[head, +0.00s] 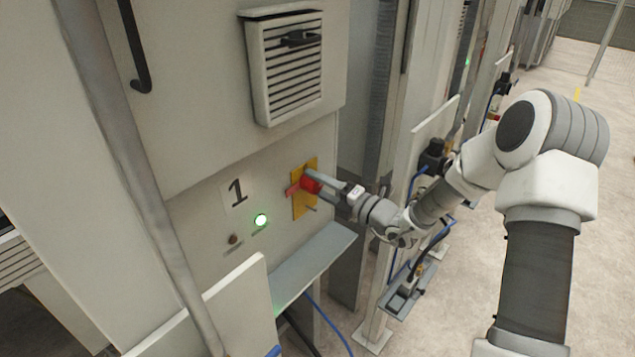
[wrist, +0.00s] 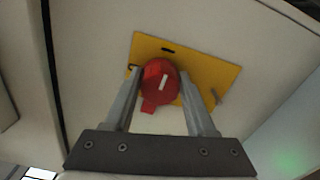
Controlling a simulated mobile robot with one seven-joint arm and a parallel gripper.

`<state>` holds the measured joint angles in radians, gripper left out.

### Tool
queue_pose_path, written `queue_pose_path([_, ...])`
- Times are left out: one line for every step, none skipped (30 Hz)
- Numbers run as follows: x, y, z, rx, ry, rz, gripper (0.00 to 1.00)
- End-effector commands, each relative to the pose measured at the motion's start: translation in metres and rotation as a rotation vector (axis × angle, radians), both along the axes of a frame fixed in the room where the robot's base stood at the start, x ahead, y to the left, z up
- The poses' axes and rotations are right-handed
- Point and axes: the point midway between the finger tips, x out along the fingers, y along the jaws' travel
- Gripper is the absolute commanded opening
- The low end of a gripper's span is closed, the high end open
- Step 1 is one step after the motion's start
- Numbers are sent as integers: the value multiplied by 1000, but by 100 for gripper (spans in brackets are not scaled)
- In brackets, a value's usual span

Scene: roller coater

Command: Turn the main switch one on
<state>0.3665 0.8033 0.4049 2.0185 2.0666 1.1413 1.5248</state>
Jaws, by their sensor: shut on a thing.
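The main switch is a red rotary knob (head: 311,185) on a yellow plate (head: 298,206), right of the label "1" (head: 236,193) on the cabinet front. In the wrist view the red knob (wrist: 159,86) sits on the yellow plate (wrist: 206,72), with a white mark on its face. A red tab shows below the knob. My gripper (head: 316,186) reaches in from the right and is shut on the knob, one finger on each side. In the wrist view the fingers (wrist: 160,92) flank the knob. The fingers hide part of the plate.
A lit green lamp (head: 260,220) and a small dark button (head: 233,239) sit left of the plate. A grey ledge (head: 315,262) juts out below. A louvred vent (head: 297,65) is above. A grey post (head: 130,170) stands at left. Open floor lies to the right.

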Motion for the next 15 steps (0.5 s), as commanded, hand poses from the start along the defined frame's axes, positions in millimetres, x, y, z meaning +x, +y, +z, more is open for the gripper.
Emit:
queue_pose_path([0,0,0,2,2,0,0])
queue_pose_path([0,0,0,2,3,0,0])
queue_pose_path([0,0,0,2,3,0,0])
queue_pose_path([0,0,0,2,3,0,0])
queue_pose_path([0,0,0,2,3,0,0])
queue_pose_path([0,0,0,2,3,0,0])
queue_pose_path([0,0,0,2,3,0,60])
queue_pose_path([0,0,0,2,3,0,65])
queue_pose_path([0,0,0,2,2,0,72])
queue_pose_path([0,0,0,2,2,0,78])
queue_pose_path([0,0,0,2,2,0,83])
queue_pose_path([0,0,0,2,2,0,86])
queue_pose_path([0,0,0,1,2,0,86])
queue_pose_path([0,0,0,1,2,0,86])
queue_pose_path([0,0,0,1,2,0,86])
